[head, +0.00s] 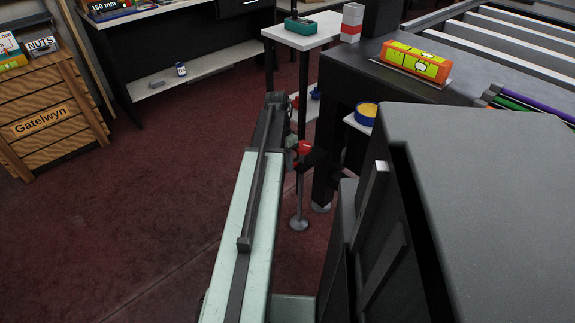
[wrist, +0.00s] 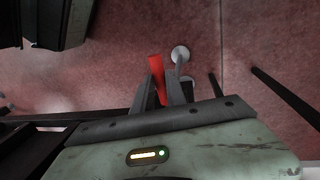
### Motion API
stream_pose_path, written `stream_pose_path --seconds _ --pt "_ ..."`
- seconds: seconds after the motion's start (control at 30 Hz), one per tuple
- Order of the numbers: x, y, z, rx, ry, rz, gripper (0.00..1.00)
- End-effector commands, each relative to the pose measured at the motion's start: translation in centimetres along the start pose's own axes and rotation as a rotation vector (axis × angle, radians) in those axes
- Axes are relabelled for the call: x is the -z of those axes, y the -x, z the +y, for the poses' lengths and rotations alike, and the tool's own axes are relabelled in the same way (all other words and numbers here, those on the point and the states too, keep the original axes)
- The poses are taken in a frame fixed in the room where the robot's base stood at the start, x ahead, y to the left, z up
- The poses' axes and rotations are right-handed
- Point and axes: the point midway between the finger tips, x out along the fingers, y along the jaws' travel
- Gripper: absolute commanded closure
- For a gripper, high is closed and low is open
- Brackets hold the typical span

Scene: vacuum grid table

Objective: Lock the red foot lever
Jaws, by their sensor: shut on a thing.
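The red foot lever (wrist: 156,68) shows in the wrist view as a short red bar that sticks out past my fingertips. My gripper (wrist: 162,92) is shut on it, with one dark finger on each side. The lever's lower part is hidden between the fingers. In the head view the red lever (head: 304,148) is a small red patch beside the dark end of my arm, near the table leg. My gripper's fingers are mostly hidden there by my own arm.
A grey round foot pad (wrist: 180,53) is close to the lever. The dark table (head: 440,82) stands right of the arm, bearing an orange level (head: 416,62). A white side table (head: 303,30) is behind.

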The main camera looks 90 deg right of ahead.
Motion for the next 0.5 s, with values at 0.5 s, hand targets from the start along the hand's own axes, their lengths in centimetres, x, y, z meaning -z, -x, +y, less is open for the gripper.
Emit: stream_pose_path --seconds 0.5 --pt "0.18 0.13 -0.05 0.003 0.0 0.004 0.61"
